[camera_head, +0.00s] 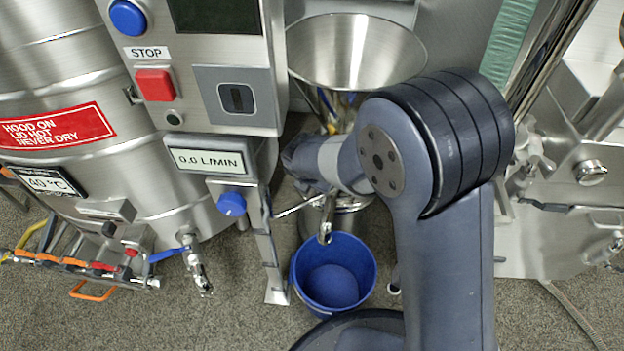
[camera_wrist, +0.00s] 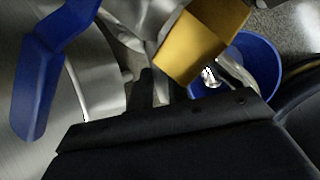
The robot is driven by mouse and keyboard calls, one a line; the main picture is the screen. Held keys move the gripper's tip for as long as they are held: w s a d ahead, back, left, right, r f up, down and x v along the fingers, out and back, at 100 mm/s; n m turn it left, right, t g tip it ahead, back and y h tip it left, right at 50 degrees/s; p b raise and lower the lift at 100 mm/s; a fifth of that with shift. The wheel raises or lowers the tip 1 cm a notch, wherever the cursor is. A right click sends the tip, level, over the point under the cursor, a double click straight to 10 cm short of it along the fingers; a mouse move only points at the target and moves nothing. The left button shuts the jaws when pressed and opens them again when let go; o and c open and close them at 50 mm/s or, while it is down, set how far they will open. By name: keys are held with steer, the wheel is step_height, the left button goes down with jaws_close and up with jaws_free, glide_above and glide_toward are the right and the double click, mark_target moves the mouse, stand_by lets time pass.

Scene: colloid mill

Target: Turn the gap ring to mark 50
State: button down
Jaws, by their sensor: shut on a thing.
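My gripper (camera_wrist: 154,90) shows in the wrist view as dark fingers above a wide black body. The fingers are close together on a grey metal part, mostly hidden between and behind them. I cannot tell whether this part belongs to the gap ring. No scale or mark 50 can be read in either view. In the head view my arm covers the area below the steel funnel (camera_head: 352,52), and the fingertips are hidden there.
In the wrist view, a blue lever (camera_wrist: 42,85) is left of the fingers and a yellow block (camera_wrist: 200,42) is right. A blue bucket (camera_head: 333,272) stands on the floor under a spout (camera_head: 326,222). A control panel (camera_head: 205,60) with a red button is left of my arm.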

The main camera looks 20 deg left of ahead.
steer(key=d+n+p, duration=0.1)
steer(key=d+p, duration=0.1)
steer(key=p, duration=0.1)
steer(key=d+n+y+p, duration=0.1)
steer(key=d+n+p, duration=0.1)
steer(key=p, duration=0.2)
steer(key=shift+d, duration=0.25)
steer(key=shift+f, duration=0.1)
steer(key=c, duration=1.4)
jaws_free()
steer(key=shift+o, duration=0.2)
